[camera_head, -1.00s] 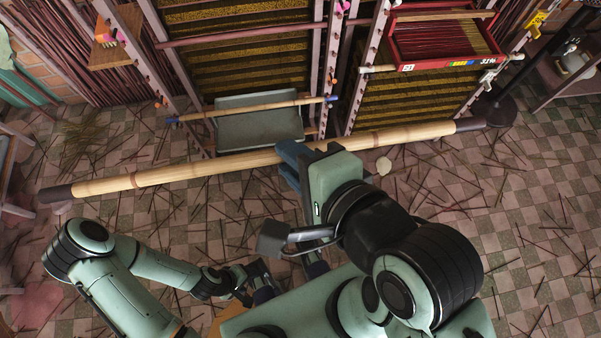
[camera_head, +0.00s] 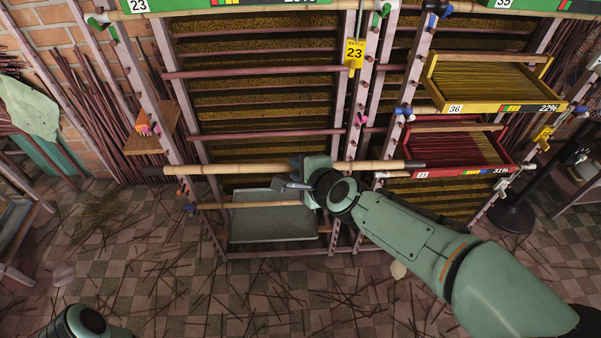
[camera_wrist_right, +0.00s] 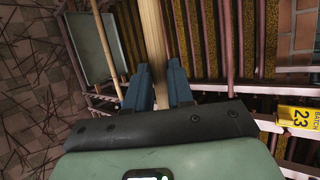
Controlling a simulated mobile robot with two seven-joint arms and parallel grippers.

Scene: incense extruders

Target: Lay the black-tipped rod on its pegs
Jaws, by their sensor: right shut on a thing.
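The black-tipped rod (camera_head: 240,169) is a long pale bamboo pole with dark ends. It lies nearly level across the front of the left rack bay, in my right gripper (camera_head: 308,182), which is shut around it right of its middle. In the right wrist view the rod (camera_wrist_right: 153,40) runs up between the two blue fingers (camera_wrist_right: 160,85). Small pegs stud the rack uprights (camera_head: 158,115). I cannot tell whether the rod touches any peg. My left gripper is out of view; only part of my left arm shows at the bottom left.
A blue-tipped rod (camera_head: 250,204) and a grey tray (camera_head: 272,224) sit just below. A wooden shelf (camera_head: 150,140) juts at the left upright. Red (camera_head: 455,170) and yellow (camera_head: 490,103) drawers stand out at the right. A dark stand (camera_head: 513,217) is farther right.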

